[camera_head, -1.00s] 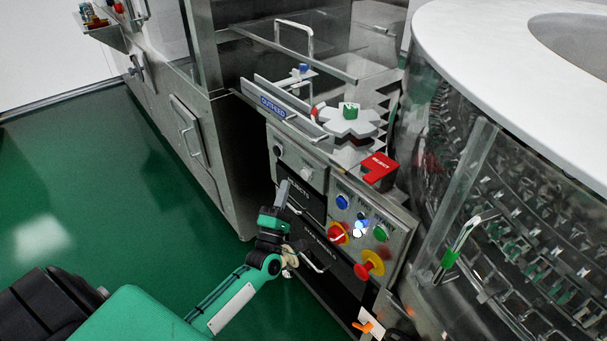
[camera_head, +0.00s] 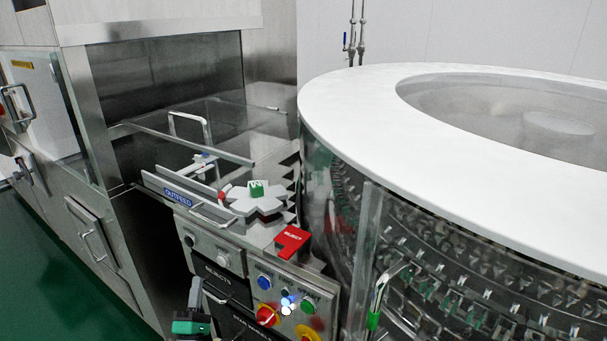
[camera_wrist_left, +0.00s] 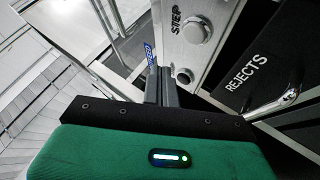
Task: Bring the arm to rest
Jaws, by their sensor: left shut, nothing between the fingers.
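My left gripper (camera_head: 195,292) shows at the bottom of the head view, in front of the rejects drawer area of the machine's front. It has a green and black body, and its dark fingers point up. In the left wrist view its fingers (camera_wrist_left: 160,85) are together with nothing between them. The gripper looks apart from the panel, though the exact gap is hard to tell. Most of my left arm is below the frame. My right gripper is in neither view.
The button panel (camera_head: 287,300) has blue, green and red-yellow buttons. The round washer (camera_head: 345,105) fills the right. The drawer marked REJECTS (camera_wrist_left: 262,75) has a metal handle. Green floor (camera_head: 70,290) is free at left.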

